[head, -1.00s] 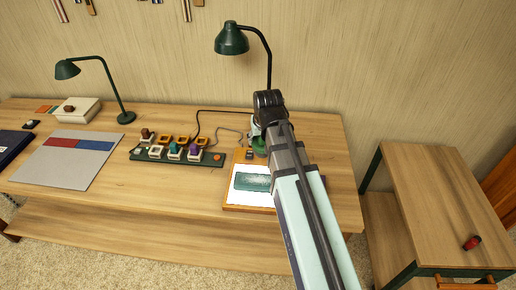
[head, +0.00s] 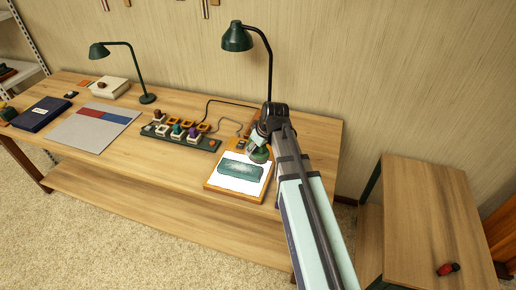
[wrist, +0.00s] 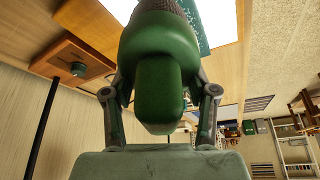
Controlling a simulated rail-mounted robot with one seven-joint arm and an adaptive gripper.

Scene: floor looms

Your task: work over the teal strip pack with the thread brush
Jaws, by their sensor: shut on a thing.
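The teal strip pack (head: 241,170) lies flat on a white panel with a wooden frame (head: 212,188), near the right end of the table. A paler, speckled patch shows on its top. My gripper (head: 262,143) is shut on the thread brush (head: 260,155), a rounded green body, over the panel's back right part, close to the pack. In the wrist view the brush (wrist: 160,85) fills the space between the two fingers, with dark bristles at its far end. A piece of the pack (wrist: 206,42) shows beyond it. I cannot tell whether bristles and pack touch.
Left of the panel stands a dark green rack (head: 180,138) with several coloured blocks. A green lamp (head: 238,38) rises behind; another lamp (head: 147,97) stands further left. A grey mat (head: 90,130) lies at left. A side table (head: 420,210) at right holds a small red object (head: 448,269).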

